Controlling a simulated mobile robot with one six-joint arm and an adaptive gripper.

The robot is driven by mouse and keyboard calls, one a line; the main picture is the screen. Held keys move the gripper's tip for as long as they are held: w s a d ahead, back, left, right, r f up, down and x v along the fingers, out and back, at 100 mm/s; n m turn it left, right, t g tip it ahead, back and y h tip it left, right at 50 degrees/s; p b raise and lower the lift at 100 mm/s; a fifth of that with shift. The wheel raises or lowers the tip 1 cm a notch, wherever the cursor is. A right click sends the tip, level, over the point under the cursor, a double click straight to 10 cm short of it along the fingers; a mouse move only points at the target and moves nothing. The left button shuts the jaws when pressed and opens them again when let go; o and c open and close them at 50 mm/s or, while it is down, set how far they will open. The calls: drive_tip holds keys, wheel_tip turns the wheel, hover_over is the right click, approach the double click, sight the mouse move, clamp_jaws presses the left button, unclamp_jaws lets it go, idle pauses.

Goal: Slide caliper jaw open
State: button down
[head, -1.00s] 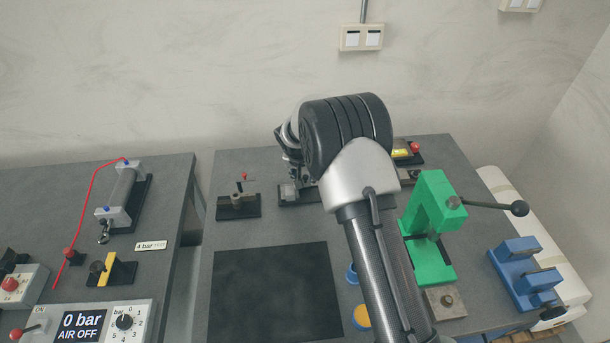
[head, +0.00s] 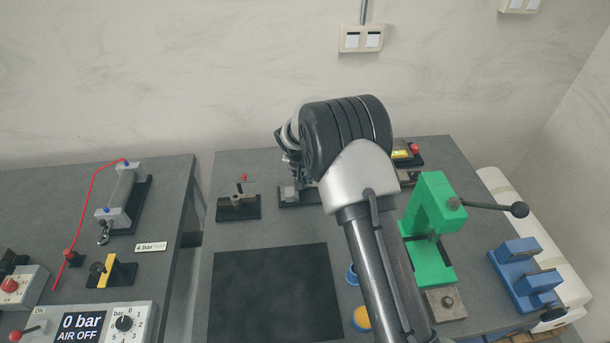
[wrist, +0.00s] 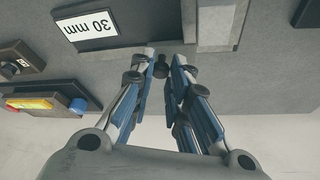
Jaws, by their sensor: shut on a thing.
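The caliper gauge lies at the back of the right table. In the head view its left end with a light grey block (head: 288,193) shows, and my arm hides the middle. In the wrist view its dark body carries a white label reading "30 mm" (wrist: 84,25), with a light grey jaw block (wrist: 220,25) to the right. My gripper (wrist: 163,66) points at the caliper, its blue-padded fingers shut on a small dark knob (wrist: 160,67) at the caliper's near edge. In the head view the fingers are largely hidden behind my wrist.
A toggle fixture (head: 238,206) stands left of the caliper. A yellow device with a red button (head: 407,152) and a green press (head: 430,230) stand to the right. The black mat (head: 275,293) in front is empty. The wall is close behind.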

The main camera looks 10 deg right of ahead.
drive_tip(key=d, duration=0.3)
drive_tip(key=shift+d+b, duration=0.25)
drive_tip(key=shift+b, duration=0.05)
drive_tip(key=c, duration=1.6)
unclamp_jaws()
drive_tip(key=shift+d, duration=0.1)
drive_tip(key=shift+o, duration=0.2)
drive_tip(key=shift+r, duration=0.25)
drive_tip(key=v, duration=1.1)
drive_tip(key=shift+s+r, duration=0.2)
drive_tip(key=shift+s, duration=0.1)
drive_tip(key=shift+r, duration=0.1)
